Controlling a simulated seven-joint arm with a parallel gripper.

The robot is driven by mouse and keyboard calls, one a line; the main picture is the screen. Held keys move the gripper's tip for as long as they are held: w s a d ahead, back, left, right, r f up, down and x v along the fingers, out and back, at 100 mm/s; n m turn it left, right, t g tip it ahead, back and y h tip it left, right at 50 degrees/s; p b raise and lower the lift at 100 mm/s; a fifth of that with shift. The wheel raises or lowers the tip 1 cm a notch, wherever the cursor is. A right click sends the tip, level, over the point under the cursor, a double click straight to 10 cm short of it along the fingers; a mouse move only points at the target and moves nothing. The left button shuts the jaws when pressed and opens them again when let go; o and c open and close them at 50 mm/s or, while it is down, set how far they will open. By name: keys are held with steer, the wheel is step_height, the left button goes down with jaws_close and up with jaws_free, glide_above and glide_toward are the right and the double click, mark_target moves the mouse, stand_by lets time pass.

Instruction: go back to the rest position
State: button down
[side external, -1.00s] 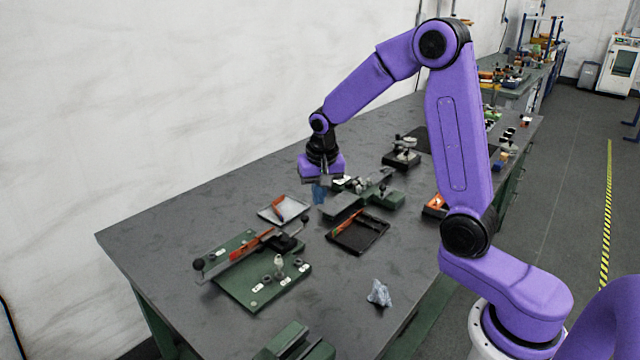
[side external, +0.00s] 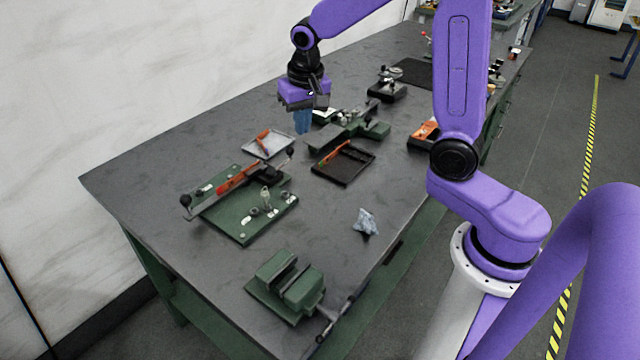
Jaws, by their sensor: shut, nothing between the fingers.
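My gripper (side external: 302,120) has blue fingers pointing down and is shut with nothing between them. It hangs above the dark workbench (side external: 130,175), over the area between the light tray (side external: 258,150) and the green machine with a grey block (side external: 330,136). The fingertips appear clear of the bench and of the things below, though the exact height is hard to tell from this one view.
A green board with a long lever (side external: 240,222) lies at left. A dark tray (side external: 357,172) holds an orange-handled tool. A crumpled foil piece (side external: 366,222) and a green vise (side external: 287,286) are nearer the front. Bare bench lies around them.

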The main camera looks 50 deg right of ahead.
steer(key=s+a+n+y, duration=0.1)
steer(key=s+a+n, duration=0.3)
steer(key=s, duration=0.2)
steer(key=s+a+n, duration=0.3)
steer(key=s+n, duration=0.2)
steer(key=s, duration=0.2)
steer(key=s+n+g, duration=0.1)
steer(key=s+n, duration=0.7)
steer(key=s, duration=0.7)
steer(key=shift+s+d+g, duration=0.15)
steer(key=shift+d+g, duration=0.2)
steer(key=shift+g, duration=0.05)
